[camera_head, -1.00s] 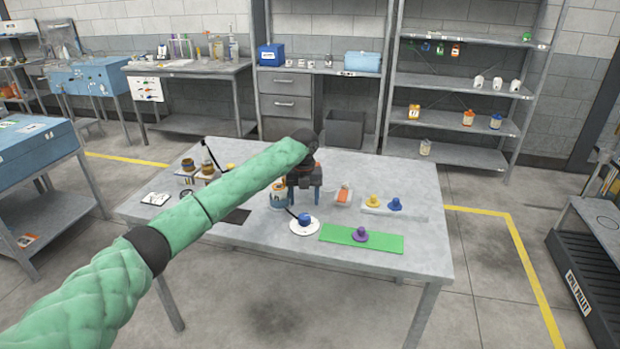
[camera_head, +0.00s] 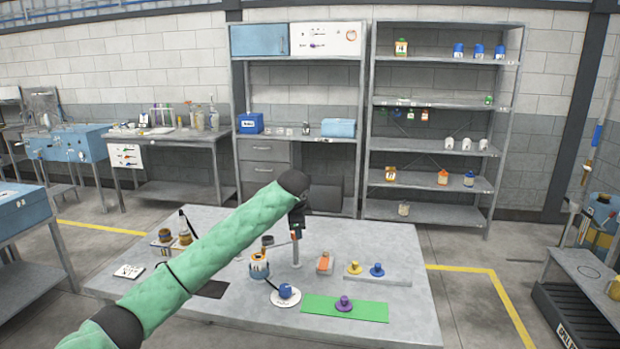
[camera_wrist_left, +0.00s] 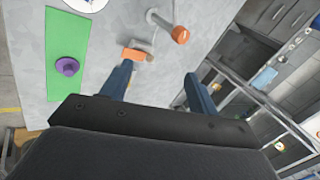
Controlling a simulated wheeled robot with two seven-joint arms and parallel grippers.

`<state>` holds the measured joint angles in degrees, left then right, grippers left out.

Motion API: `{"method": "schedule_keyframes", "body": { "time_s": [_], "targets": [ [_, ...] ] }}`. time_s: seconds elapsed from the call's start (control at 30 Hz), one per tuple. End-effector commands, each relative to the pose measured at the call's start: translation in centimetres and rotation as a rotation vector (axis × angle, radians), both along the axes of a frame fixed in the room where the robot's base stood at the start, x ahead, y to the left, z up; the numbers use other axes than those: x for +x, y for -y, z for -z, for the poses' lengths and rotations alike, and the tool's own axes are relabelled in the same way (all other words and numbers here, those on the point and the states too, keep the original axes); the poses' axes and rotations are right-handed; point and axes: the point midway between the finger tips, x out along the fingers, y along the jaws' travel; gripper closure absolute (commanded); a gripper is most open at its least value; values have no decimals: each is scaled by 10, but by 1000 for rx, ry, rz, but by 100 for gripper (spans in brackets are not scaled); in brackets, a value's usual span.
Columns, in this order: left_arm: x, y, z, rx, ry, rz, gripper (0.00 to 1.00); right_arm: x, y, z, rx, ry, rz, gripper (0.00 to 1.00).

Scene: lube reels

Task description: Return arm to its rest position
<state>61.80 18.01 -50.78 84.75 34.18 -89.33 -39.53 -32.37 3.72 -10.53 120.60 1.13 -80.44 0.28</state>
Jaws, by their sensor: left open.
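My left arm, in a green sleeve, reaches over the grey table (camera_head: 215,312) from the left in the head view. My left gripper (camera_head: 297,221) is above the back middle of the table, near a grey post with an orange top (camera_head: 296,252). In the left wrist view my left gripper (camera_wrist_left: 156,84) has its blue fingers spread with nothing held between them. The post (camera_wrist_left: 164,24) and an orange-topped item (camera_wrist_left: 134,54) lie beyond the fingers in that view. My right gripper is not in view.
On the table are an orange-and-white container (camera_head: 259,268), a blue-topped item (camera_head: 285,290) on a white disc, a purple knob (camera_head: 343,303) on a green mat (camera_head: 372,310), and yellow (camera_head: 355,267) and blue (camera_head: 377,269) knobs on a pale tray. Shelving (camera_head: 445,153) stands behind.

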Motion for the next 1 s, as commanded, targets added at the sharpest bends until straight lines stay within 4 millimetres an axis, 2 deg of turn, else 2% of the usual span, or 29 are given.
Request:
{"method": "schedule_keyframes", "body": {
  "time_s": [0.1,0.17,0.37,0.67,1.0],
  "targets": [
    [-10,13,-21,-132,85,-117,40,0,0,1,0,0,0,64],
    [-16,17,-27,-212,122,-181,40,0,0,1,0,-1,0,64],
    [-44,21,-23,-437,191,-354,40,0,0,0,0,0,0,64],
    [-88,4,21,-655,210,-537,40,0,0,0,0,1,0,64],
    [-146,-30,97,-747,181,-678,40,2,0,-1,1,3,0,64]
  ]
}}
